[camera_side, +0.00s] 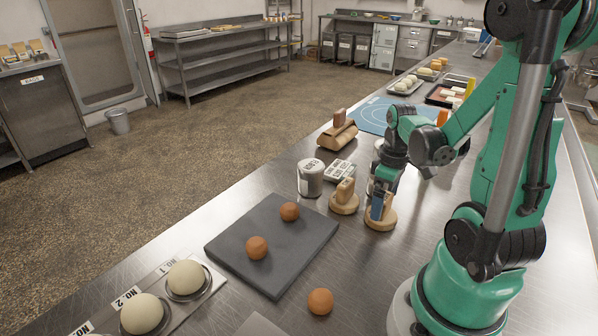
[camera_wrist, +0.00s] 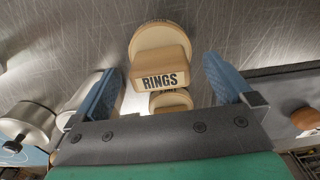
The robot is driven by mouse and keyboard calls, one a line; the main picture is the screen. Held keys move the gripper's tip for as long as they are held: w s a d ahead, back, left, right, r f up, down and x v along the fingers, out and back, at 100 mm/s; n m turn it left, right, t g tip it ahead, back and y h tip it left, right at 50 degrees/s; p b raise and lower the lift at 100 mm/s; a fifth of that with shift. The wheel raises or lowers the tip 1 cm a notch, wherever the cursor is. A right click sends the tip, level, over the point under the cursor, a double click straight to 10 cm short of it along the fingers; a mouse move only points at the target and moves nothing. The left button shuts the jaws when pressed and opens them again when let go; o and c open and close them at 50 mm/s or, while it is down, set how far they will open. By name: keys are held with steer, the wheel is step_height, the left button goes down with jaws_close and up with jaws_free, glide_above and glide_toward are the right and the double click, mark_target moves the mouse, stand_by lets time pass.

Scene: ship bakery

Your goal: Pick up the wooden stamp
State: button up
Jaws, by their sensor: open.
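Two wooden stamps with round bases and upright block handles stand on the steel counter in the side view. The right one (camera_side: 381,222) is under my gripper (camera_side: 378,204); the other stamp (camera_side: 345,198) stands just to its left. In the wrist view, a stamp (camera_wrist: 160,58) with a handle labelled RINGS shows between the blue fingers of my gripper (camera_wrist: 163,72). The fingers are open, with a gap on each side of the handle. A second stamp (camera_wrist: 170,101) shows below it, partly hidden.
A metal canister (camera_side: 310,180) and white labelled blocks (camera_side: 339,171) stand left of the stamps. A dark slab (camera_side: 270,235) bears two brown balls; another ball (camera_side: 320,301) lies on the counter (camera_side: 370,270). A wooden tool (camera_side: 337,135) and blue mat (camera_side: 372,115) lie farther back.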

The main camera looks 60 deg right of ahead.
steer(key=shift+f, duration=0.35)
steer(key=c, duration=1.4)
steer(key=shift+r, duration=0.1)
step_height(320, 180, up, 20)
